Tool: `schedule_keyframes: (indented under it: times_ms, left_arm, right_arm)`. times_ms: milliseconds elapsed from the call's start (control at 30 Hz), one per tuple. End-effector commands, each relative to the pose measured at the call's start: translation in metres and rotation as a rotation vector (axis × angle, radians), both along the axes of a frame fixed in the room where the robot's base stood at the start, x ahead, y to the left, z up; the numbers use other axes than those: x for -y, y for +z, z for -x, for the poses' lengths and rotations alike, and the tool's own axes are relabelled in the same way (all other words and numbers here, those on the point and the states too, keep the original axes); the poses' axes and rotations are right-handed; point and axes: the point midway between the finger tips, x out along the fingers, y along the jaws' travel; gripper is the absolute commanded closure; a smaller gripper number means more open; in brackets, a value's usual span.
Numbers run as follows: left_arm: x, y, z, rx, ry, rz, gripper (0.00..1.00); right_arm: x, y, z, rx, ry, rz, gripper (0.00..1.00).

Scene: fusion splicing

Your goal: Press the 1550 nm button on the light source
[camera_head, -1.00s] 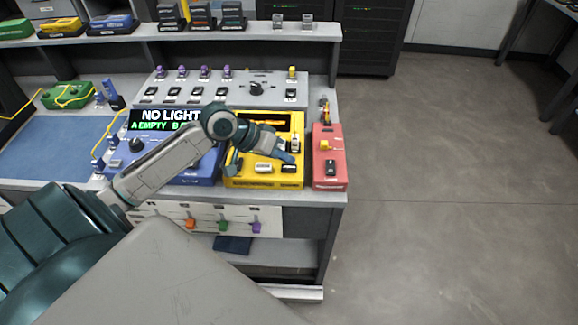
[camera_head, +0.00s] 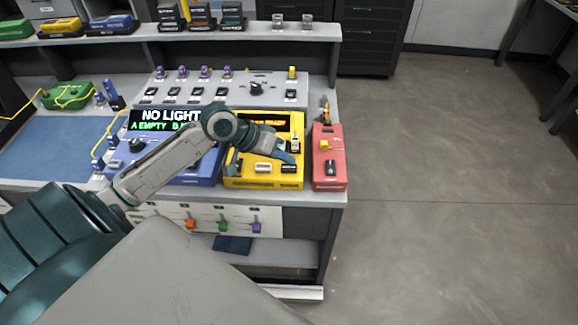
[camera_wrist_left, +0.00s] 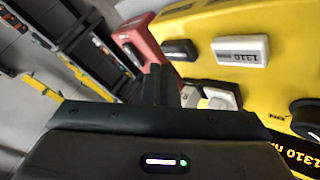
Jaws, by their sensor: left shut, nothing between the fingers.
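The yellow light source (camera_head: 234,182) stands on the bench between a blue instrument and a red one. Its front part carries a white button (camera_head: 263,168) and a dark button (camera_head: 288,169) to the right of it. In the left wrist view the white button (camera_wrist_left: 241,49) reads 1310; the dark button (camera_wrist_left: 180,50) sits beside it, its label not legible. My left gripper (camera_head: 288,157) is shut and empty over the right part of the light source, fingertips just behind the dark button. I cannot tell whether they touch anything. My right gripper is not in view.
The blue instrument (camera_head: 190,178) shows NO LIGHT on its screen, partly behind my left arm. The red box (camera_head: 321,183) with a dark button stands close on the right. A white-and-black fitting (camera_head: 295,144) rises near my left fingers. A grey switch panel (camera_head: 215,92) stands behind.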

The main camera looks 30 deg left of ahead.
Motion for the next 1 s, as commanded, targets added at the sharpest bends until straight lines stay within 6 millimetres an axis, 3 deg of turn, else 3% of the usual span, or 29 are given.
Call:
schedule_keyframes:
  times_ms: [1000]
  left_arm:
    - [0.0001,-0.0084,0.0000,-0.001,0.001,0.000,1.00]
  right_arm:
    - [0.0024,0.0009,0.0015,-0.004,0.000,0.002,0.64]
